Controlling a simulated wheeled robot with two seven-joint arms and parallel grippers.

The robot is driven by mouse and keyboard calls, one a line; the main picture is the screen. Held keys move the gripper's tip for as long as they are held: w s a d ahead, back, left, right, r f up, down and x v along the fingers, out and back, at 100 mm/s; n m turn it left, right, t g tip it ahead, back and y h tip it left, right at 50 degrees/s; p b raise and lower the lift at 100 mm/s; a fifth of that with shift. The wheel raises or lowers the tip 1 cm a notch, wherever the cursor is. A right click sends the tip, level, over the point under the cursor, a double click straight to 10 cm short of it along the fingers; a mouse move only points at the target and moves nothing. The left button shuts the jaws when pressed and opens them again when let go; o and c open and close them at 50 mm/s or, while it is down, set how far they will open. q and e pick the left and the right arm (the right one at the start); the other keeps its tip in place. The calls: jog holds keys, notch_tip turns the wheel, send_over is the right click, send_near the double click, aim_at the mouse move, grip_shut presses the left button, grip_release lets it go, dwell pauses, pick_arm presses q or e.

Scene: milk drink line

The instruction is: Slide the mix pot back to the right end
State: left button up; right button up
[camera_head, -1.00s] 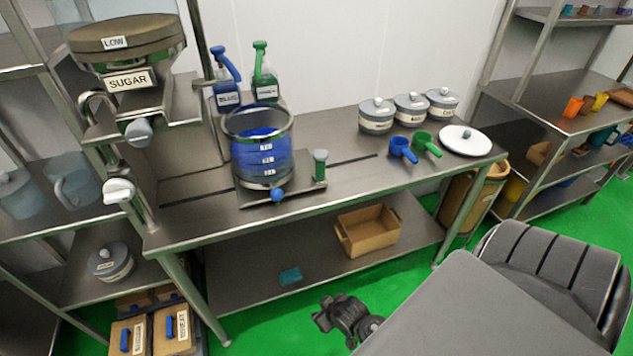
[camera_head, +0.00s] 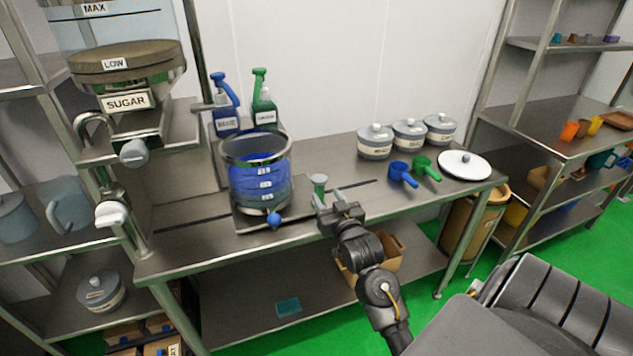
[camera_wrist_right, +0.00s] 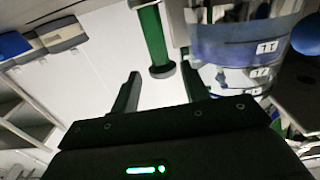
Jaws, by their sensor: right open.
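The mix pot (camera_head: 257,186) is a clear vessel with blue liquid and scale labels. It stands upright on a dark sliding plate (camera_head: 246,226) left of the middle of the steel table. A green post handle with a grey cap (camera_head: 319,182) rises at the plate's right end. My right gripper (camera_head: 334,199) is open at the table's front edge, just in front of and right of the handle. In the right wrist view, the green handle (camera_wrist_right: 153,38) stands just beyond the open, empty fingers (camera_wrist_right: 158,88), and the pot (camera_wrist_right: 235,45) is right of it. My left gripper is out of view.
A slot (camera_head: 352,189) runs along the table right of the plate. Grey lidded pots (camera_head: 375,141), a blue scoop (camera_head: 402,174), a green scoop (camera_head: 426,168) and a white lid (camera_head: 464,165) stand farther right. The sugar dispenser (camera_head: 127,75) is at the left.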

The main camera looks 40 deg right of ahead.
aim_at(317, 182)
jog(key=p+x, duration=0.1)
jog(key=x, duration=0.7)
jog(key=shift+w, duration=0.25)
grip_shut()
